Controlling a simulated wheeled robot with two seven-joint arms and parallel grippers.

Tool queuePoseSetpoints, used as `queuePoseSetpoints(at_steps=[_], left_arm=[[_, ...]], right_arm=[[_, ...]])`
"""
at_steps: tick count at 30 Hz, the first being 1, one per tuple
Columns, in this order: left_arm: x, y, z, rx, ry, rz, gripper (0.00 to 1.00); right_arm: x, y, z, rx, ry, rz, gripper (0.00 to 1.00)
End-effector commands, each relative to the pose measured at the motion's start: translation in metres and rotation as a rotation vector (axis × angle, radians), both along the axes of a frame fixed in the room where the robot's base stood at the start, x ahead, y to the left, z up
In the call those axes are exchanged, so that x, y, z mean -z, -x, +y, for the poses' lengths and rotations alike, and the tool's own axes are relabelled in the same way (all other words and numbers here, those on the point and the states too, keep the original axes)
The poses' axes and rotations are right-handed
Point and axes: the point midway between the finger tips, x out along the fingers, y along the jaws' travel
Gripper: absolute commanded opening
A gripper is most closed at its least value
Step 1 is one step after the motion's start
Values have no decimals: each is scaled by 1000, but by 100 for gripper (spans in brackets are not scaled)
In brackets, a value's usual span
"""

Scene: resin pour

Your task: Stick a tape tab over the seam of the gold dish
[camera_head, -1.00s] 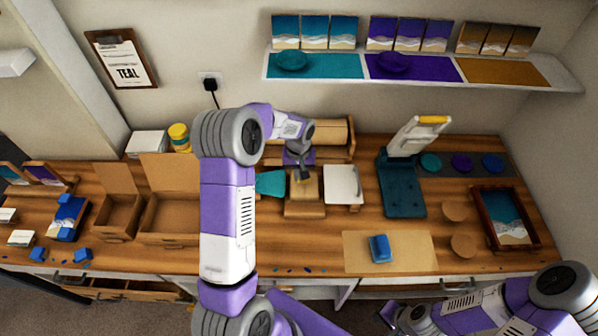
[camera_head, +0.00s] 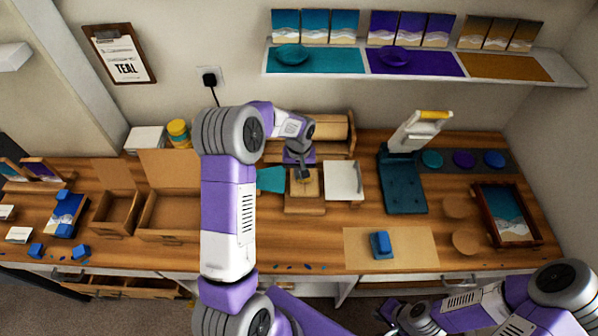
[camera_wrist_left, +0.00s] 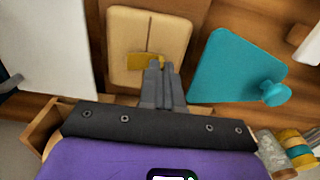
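A tan slab (camera_wrist_left: 170,30) with a thin dark seam line lies under my left gripper in the left wrist view; it seems to be the gold dish. It also shows in the head view (camera_head: 313,190), on a wooden stand. A small ochre tape tab (camera_wrist_left: 138,60) is at the tips of my left gripper (camera_wrist_left: 158,66), across the near end of the visible seam. The fingers are close together on the tab's right part; whether the tab touches the slab is unclear. My right gripper (camera_head: 388,311) is low at the front, away from the slab, its fingers too small to judge.
A teal piece with a knob (camera_wrist_left: 235,65) lies right of the slab in the wrist view, a white panel (camera_wrist_left: 45,50) left. Tape rolls (camera_wrist_left: 290,145) are at the lower right. In the head view a teal press-like stand (camera_head: 403,185) and a blue block (camera_head: 381,243) are further right.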

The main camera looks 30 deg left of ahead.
Motion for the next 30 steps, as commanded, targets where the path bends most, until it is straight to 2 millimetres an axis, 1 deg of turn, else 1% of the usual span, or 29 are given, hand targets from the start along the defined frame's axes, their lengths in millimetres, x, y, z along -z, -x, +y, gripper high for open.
queuePoseSetpoints(at_steps=[14, 30], left_arm=[[0, 0, 0, 0, 0, 0, 0], [6, 0, 0, 0, 0, 0, 0]], right_arm=[[0, 0, 0, 0, 0, 0, 0], [5, 0, 0, 0, 0, 0, 0]])
